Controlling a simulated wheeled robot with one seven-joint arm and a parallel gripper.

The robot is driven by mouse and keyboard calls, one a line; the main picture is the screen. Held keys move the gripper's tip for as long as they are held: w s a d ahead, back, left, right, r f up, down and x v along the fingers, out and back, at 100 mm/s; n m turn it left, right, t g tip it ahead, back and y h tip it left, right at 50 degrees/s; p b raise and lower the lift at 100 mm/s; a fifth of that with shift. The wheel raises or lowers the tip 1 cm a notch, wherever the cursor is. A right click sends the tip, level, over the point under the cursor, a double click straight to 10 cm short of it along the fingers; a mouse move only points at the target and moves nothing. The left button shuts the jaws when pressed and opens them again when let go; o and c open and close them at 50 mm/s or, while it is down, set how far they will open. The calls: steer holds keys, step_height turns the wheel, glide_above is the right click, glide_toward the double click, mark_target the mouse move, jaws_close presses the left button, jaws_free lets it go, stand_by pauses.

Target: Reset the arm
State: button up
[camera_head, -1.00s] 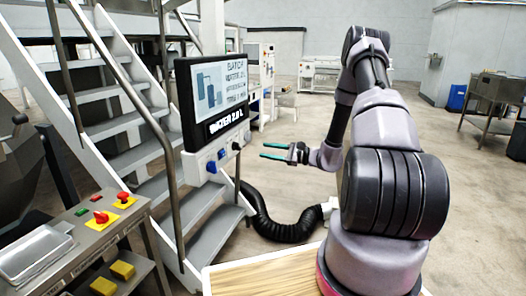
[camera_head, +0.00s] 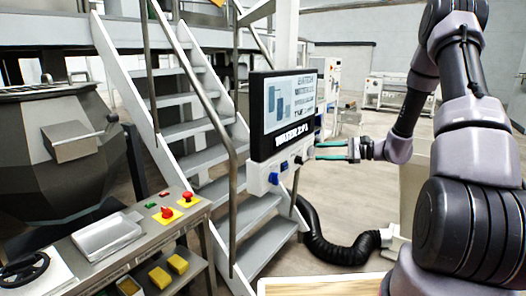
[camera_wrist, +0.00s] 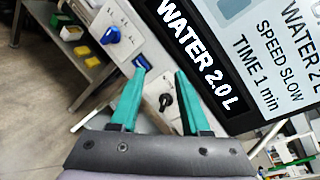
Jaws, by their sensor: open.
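My gripper (camera_head: 336,150) is open and empty, with two teal fingers. In the head view it is stretched out just right of a control box (camera_head: 279,170), at the height of its knobs. In the wrist view the fingers of my gripper (camera_wrist: 160,98) point at the same control box, which shows a blue knob (camera_wrist: 112,33), a blue switch and a black knob (camera_wrist: 166,101). I cannot tell the exact gap to the box. Above it is a dark screen (camera_head: 284,108) reading "WATER 2.0 L".
A metal staircase (camera_head: 178,131) with handrails stands behind the control box. A side table (camera_head: 150,243) with red buttons and a tray is at the lower left, beside a large grey mixer (camera_head: 62,150). A black hose (camera_head: 335,249) lies on the floor. Open floor is behind my arm.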

steer(key=s+a+r+n+g+h, duration=0.2)
steer(key=s+r+n+h, duration=0.1)
steer(key=s+r, duration=0.4)
steer(key=s+a+r+n+g+h, duration=0.3)
steer(key=s+r+n, duration=0.1)
steer(key=s+r, duration=0.25)
steer(key=s+d+r+n+t+h, duration=0.1)
steer(key=s+d+r+t+h, duration=0.2)
steer(key=s+r, duration=0.2)
steer(key=s+d+r+n+t+h, duration=0.1)
steer(key=s+d+r+t+h, duration=0.2)
steer(key=s, duration=0.7)
steer(key=shift+s+d+r+n+h, duration=0.25)
steer(key=shift+r+h, duration=0.35)
steer(key=shift+r, duration=0.35)
steer(key=shift+s, duration=0.1)
